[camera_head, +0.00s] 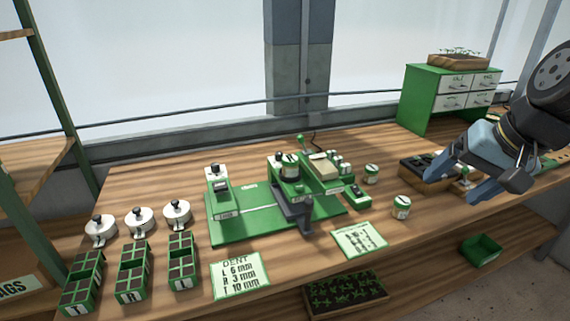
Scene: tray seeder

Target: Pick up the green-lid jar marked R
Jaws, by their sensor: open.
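My gripper (454,184) hangs at the right with its two blue fingers apart, above the right part of the bench. A white jar with a green band (401,207) stands near the bench's front edge, left of my gripper. A similar jar (371,174) stands further back. Another small pale round thing (464,181) shows between the fingers, partly hidden by them. I cannot read a letter on any of these, so I cannot tell which is marked R. Nothing is seen held in the gripper.
A green seeder machine (240,227) fills the bench middle. Three green trays (132,270) and white lidded discs (139,219) are at left. A soil tray (425,180) sits by my gripper. A green drawer cabinet (430,109) stands behind. Paper cards (359,239) lie in front.

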